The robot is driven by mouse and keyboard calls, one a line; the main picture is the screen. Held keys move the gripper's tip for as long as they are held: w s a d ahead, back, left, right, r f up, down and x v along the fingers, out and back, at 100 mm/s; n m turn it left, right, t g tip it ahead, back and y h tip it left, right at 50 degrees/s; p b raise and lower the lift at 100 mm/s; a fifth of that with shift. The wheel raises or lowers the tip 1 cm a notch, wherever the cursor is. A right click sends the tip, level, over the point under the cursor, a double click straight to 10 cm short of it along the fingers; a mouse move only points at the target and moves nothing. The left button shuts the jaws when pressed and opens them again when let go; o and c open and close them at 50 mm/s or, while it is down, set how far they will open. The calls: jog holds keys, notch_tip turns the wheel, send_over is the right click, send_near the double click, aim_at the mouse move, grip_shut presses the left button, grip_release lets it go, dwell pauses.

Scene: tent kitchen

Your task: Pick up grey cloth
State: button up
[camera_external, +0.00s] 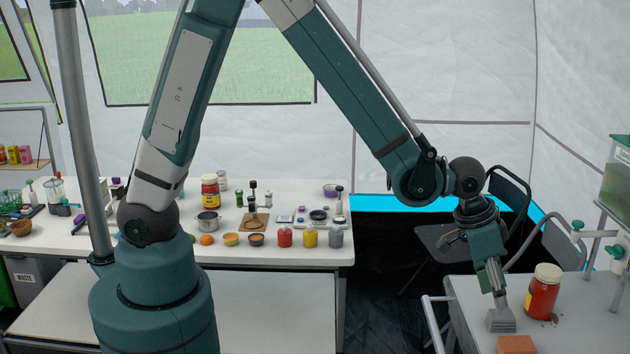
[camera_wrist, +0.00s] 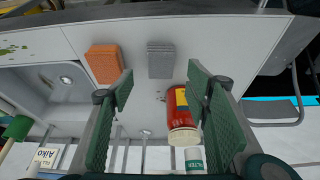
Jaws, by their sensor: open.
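The grey cloth (camera_wrist: 160,58), a small ribbed grey block, lies on the pale counter (camera_wrist: 225,38) in the wrist view, just beyond and between my fingertips. In the external view the grey cloth (camera_external: 501,321) is directly below my gripper (camera_external: 496,287), which points down over it. My gripper (camera_wrist: 160,82) is open in the wrist view, with green pads on both sides and nothing held. I cannot tell the exact height left between the fingertips and the cloth.
A red jar with a cream lid (camera_external: 543,292) stands close right of my gripper; in the wrist view the jar (camera_wrist: 181,112) appears beside the right finger. An orange sponge (camera_external: 516,345) lies near the cloth. A sink (camera_wrist: 62,85) is at left in the wrist view.

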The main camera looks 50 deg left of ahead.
aim_at(502, 321)
jog(key=shift+f, duration=0.3)
jog(key=shift+w+d+f, duration=0.1)
jog(key=shift+b+x, duration=0.4)
jog(key=shift+x, duration=2.1)
jog(key=c, duration=0.9)
